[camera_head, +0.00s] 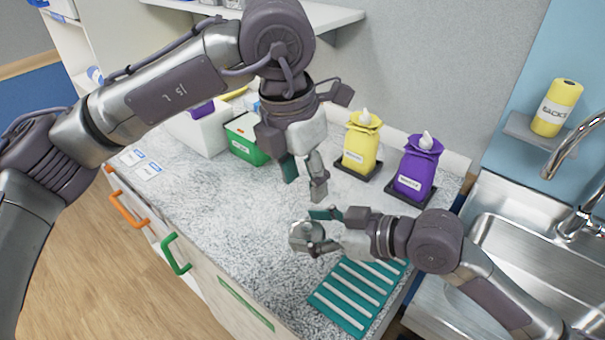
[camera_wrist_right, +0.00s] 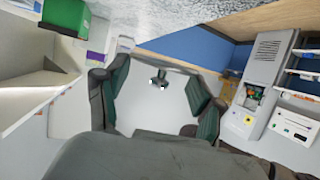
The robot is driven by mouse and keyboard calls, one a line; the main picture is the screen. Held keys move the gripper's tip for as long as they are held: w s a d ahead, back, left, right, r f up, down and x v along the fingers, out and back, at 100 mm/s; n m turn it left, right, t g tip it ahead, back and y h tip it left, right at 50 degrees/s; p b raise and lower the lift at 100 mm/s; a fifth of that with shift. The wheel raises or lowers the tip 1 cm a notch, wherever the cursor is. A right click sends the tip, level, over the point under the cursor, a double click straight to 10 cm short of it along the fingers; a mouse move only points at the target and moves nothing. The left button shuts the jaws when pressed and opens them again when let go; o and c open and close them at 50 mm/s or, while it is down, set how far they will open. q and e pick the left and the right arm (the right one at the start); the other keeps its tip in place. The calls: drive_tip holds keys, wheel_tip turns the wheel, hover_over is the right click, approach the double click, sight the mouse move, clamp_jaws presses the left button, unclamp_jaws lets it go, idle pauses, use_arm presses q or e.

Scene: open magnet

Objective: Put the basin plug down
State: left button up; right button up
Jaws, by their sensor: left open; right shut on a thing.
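The basin plug (camera_head: 301,236) is a round grey metallic piece at the middle of the head view. My right gripper (camera_head: 318,231) is shut on it, with a finger on either side. In the right wrist view the plug (camera_wrist_right: 150,105) is a pale disc between the fingers, with a small dark knob. The plug is over the speckled counter (camera_head: 240,205); I cannot tell whether it touches the surface. My left gripper (camera_head: 304,180) is open and empty, pointing down above the counter, just behind the plug.
A teal ribbed drying mat (camera_head: 338,312) lies in front, beside the sink (camera_head: 510,245). Yellow (camera_head: 361,145) and purple (camera_head: 415,170) dispensers stand on dark trays at the back. A green box (camera_head: 243,140) is at the back left. The counter's left-middle is clear.

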sight(309, 225)
drive_tip(key=shift+a, duration=0.1)
use_arm(q)
drive_tip(key=f, duration=0.8)
drive_tip(key=w+d+f, duration=0.1)
drive_tip(key=f, duration=0.2)
drive_tip(key=shift+w+f, duration=0.1)
drive_tip(key=shift+f, duration=0.3)
clamp_jaws()
use_arm(e)
drive_tip(key=shift+w, duration=0.1)
drive_tip(key=o, duration=1.2)
drive_tip(key=shift+c, duration=0.2)
